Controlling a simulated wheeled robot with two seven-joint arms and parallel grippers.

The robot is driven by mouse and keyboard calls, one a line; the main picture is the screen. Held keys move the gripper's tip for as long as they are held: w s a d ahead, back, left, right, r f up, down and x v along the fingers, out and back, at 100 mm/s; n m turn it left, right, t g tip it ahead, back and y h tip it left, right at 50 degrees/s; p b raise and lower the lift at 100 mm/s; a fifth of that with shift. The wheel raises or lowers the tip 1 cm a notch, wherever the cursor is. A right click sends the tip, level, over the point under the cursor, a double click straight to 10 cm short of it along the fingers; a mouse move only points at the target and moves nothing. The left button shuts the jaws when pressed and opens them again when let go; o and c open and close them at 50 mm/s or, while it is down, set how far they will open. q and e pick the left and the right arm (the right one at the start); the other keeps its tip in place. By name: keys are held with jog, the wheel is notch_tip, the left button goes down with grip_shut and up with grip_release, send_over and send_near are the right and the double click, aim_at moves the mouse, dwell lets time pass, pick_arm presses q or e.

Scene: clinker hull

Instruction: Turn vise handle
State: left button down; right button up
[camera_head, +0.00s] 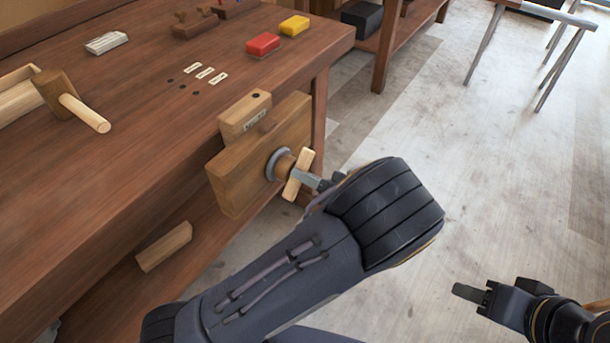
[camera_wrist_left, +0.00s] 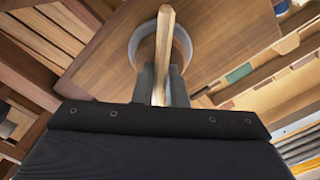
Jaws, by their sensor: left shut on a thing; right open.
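The wooden vise (camera_head: 262,150) is fixed to the front edge of the workbench, near its right corner. Its light wooden handle (camera_head: 298,176) sits on a round metal collar and stands tilted in the head view. My left gripper (camera_head: 312,181) is shut on the handle. In the left wrist view, the handle (camera_wrist_left: 163,58) runs between the two fingers of my left gripper (camera_wrist_left: 161,84), with the grey collar (camera_wrist_left: 186,40) and the vise jaw behind it. My right gripper (camera_head: 470,293) is open and empty above the floor at the lower right.
The workbench top (camera_head: 150,130) holds a mallet (camera_head: 75,104), red (camera_head: 263,44) and yellow (camera_head: 294,26) blocks and a white-grey item (camera_head: 106,43). A wood block (camera_head: 164,247) lies on the lower shelf. The floor at right is clear up to a trestle (camera_head: 530,30).

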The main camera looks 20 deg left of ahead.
pick_arm(q)
jog(key=shift+m, duration=0.3)
jog(key=m, duration=0.4)
jog(key=m+p, duration=0.1)
jog(key=m, duration=0.2)
jog(key=shift+f+m, duration=0.2)
jog(key=shift+m, duration=0.2)
jog(key=shift+d, duration=0.1)
dwell(1.2)
jog(key=c, duration=1.5)
grip_release()
jog(key=shift+d, duration=0.1)
jog(key=shift+o, duration=0.2)
jog(key=v, duration=0.7)
jog(key=shift+s+d, duration=0.15)
jog(key=shift+d, duration=0.15)
